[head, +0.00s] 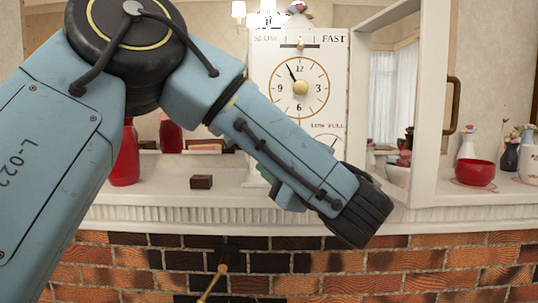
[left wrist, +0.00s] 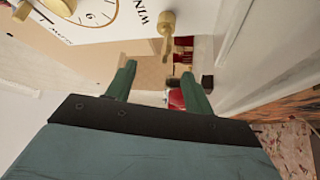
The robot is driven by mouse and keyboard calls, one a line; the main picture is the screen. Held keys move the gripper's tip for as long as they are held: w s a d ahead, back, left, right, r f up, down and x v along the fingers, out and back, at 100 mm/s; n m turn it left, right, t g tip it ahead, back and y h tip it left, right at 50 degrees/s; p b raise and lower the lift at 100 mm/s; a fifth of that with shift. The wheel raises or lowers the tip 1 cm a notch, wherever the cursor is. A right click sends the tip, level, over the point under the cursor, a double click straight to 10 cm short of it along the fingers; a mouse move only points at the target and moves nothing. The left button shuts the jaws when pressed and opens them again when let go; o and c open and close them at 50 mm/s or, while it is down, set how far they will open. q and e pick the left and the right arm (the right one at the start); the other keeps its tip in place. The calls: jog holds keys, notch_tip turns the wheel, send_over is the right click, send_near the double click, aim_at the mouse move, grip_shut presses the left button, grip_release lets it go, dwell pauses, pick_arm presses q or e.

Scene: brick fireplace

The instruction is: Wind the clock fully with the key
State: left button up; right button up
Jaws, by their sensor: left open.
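The white clock (head: 257,110) stands on the mantel with a round dial, a SLOW–FAST slider on top and a small gauge below marked FULL. My left arm covers its lower part in the head view. In the left wrist view, a brass key (left wrist: 168,28) sticks out at the clock face (left wrist: 112,30) beside the letters "WIN"; I cannot tell how deep it sits. My left gripper (left wrist: 158,80) is open, its two green fingers apart and empty, with the key just beyond the fingertips. Its fingers are mostly hidden behind my arm in the head view. My right gripper is not in view.
The clock's glass door (head: 388,105) stands open on the right, with a brass handle (head: 453,105). A red vase (head: 124,158) and a small dark box (head: 201,181) are on the mantel at left. A red bowl (head: 475,172) is at right. Bricks lie below the mantel edge.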

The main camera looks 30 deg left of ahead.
pick_arm(q)
jog(key=shift+s+d+b, duration=0.2)
jog(key=shift+s+d, duration=0.25)
jog(key=shift+s, duration=0.25)
jog(key=shift+s+d+b, duration=0.15)
jog(key=shift+s+d, duration=0.25)
jog(key=shift+s, duration=0.25)
jog(key=shift+c, duration=0.2)
